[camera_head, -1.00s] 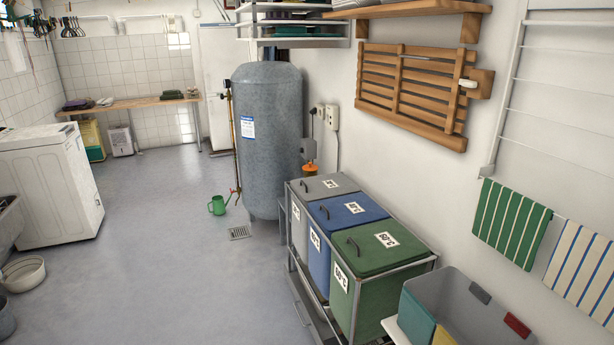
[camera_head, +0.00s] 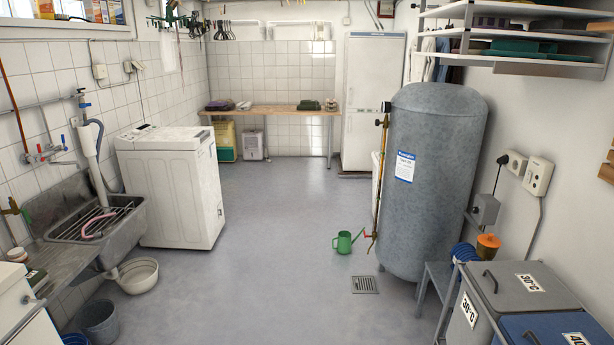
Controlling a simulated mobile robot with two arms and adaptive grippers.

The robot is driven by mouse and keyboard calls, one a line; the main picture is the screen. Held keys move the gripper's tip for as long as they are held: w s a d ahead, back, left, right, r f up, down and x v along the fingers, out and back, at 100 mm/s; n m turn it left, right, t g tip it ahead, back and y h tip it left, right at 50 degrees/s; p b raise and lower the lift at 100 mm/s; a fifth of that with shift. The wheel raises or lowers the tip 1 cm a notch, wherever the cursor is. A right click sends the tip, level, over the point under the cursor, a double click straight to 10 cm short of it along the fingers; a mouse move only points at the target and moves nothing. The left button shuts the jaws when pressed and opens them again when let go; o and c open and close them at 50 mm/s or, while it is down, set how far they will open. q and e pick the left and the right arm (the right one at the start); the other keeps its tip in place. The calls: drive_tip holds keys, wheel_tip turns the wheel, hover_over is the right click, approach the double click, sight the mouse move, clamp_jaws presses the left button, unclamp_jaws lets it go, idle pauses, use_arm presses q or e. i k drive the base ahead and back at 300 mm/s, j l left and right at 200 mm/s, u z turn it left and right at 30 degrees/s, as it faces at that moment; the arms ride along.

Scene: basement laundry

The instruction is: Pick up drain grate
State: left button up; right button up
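The drain grate (camera_head: 365,285) is a small grey slotted square set in the floor, right of the picture's middle. It lies in front of the foot of the grey tank (camera_head: 428,190), just below the green watering can (camera_head: 345,242). Nothing covers it. Neither of my grippers shows in the head view.
Grey and blue lidded bins (camera_head: 522,287) stand at the lower right, with a small grey stool (camera_head: 436,284) beside them. A washing machine (camera_head: 172,185), a sink (camera_head: 85,225), a white basin (camera_head: 138,274) and a bucket (camera_head: 100,320) line the left. The middle floor is clear.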

sight(355, 281)
drive_tip(key=i+j, duration=0.1)
drive_tip(key=i, duration=0.9)
drive_tip(key=i+z, duration=0.1)
drive_tip(key=i, duration=0.95)
